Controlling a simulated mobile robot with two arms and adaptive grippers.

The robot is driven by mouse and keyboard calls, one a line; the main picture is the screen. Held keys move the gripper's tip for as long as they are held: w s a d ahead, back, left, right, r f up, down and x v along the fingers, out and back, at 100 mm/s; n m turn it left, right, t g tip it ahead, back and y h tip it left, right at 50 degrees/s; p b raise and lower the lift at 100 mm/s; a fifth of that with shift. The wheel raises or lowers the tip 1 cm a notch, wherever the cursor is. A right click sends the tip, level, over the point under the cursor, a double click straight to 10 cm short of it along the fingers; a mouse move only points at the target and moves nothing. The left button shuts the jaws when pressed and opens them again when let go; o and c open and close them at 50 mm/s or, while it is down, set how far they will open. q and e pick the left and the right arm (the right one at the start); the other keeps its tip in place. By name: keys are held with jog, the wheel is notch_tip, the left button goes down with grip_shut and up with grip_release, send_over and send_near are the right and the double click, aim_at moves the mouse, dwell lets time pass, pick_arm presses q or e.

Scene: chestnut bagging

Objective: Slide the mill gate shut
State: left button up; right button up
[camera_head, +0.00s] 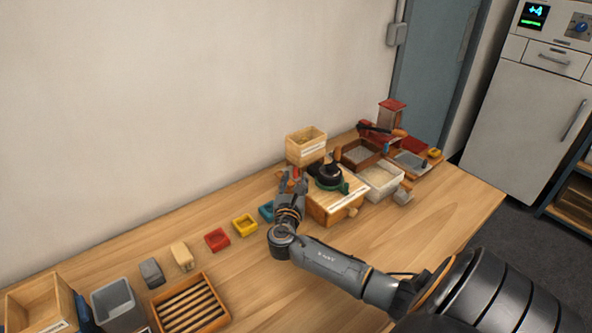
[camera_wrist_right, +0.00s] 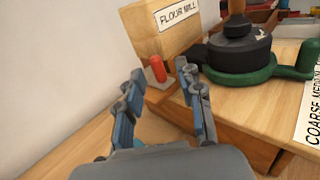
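The mill is a wooden block (camera_head: 335,203) with a dark round grinder (camera_head: 329,174) on a green ring on top. In the right wrist view, the dark grinder (camera_wrist_right: 240,48) sits to the right of a wooden box labelled "FLOUR MILL" (camera_wrist_right: 165,30). A small red upright knob (camera_wrist_right: 158,69) on a grey metal piece stands at the box's foot; I take it for the gate's handle. My right gripper (camera_wrist_right: 159,72) is open, its fingertips on either side of the knob in the picture. I cannot tell whether they touch it. In the head view, this gripper (camera_head: 291,178) is at the mill's left side.
A wooden bin (camera_head: 306,139) stands behind the mill. Trays (camera_head: 380,184) and red-topped items (camera_head: 391,105) crowd its right. Small coloured trays (camera_head: 244,229) line the table to the left, with a slatted wooden rack (camera_head: 222,312) in front. The front right tabletop (camera_head: 440,215) is clear.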

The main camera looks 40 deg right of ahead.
jog(key=v, duration=0.9)
jog(key=shift+s, duration=0.1)
